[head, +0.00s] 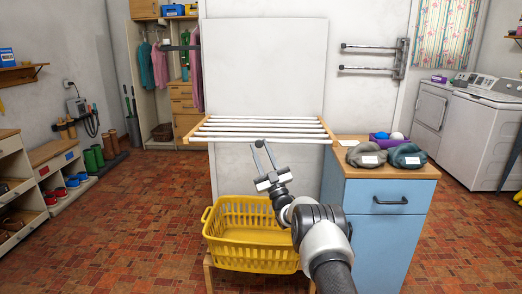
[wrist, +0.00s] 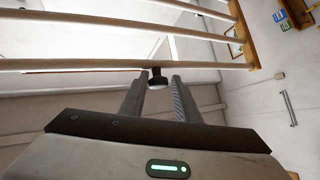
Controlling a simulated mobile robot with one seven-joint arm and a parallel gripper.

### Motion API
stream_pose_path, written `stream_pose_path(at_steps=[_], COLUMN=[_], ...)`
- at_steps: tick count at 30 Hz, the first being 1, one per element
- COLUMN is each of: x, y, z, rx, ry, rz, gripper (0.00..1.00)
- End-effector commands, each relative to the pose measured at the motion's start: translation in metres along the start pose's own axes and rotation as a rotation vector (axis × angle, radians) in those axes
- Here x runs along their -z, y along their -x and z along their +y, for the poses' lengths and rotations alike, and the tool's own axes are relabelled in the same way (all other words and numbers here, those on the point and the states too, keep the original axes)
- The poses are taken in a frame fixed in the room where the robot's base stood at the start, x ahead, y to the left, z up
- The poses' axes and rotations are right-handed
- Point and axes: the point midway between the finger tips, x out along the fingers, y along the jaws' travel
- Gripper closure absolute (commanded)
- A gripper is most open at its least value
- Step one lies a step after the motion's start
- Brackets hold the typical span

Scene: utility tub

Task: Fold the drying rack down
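The drying rack (head: 262,133) has several white bars between wooden side rails and juts out level from a tall white panel (head: 264,65). In the wrist view its bars (wrist: 80,65) cross overhead with a wooden rail at right. A small dark knob (wrist: 156,74) shows at the front bar. My gripper (head: 262,144) is just below the rack's front edge, pointing up. In the wrist view my gripper (wrist: 158,84) is open, its fingers apart on either side of the knob; I cannot tell whether they touch it.
A yellow laundry basket (head: 250,238) stands low under the rack on a wooden stand. A blue cabinet (head: 385,225) with grey bags (head: 366,155) and a purple bowl (head: 388,139) is close on the right. The tiled floor (head: 130,225) at left is clear.

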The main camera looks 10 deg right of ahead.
Motion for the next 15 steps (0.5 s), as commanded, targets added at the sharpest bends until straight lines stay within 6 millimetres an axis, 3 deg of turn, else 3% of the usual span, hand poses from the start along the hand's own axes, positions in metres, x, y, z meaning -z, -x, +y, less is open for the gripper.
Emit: stream_pose_path(at_steps=[1,8,11,15], x=[-0.012,-0.012,-0.013,-0.011], y=[0.003,0.007,0.018,0.049], z=[0.009,0.01,0.009,0.007], rx=[-0.016,-0.016,-0.015,-0.012], ry=[0.001,0.001,0.001,0.0], rz=[-0.044,-0.045,-0.049,-0.048], gripper=[0.57,0.57,0.57,0.57])
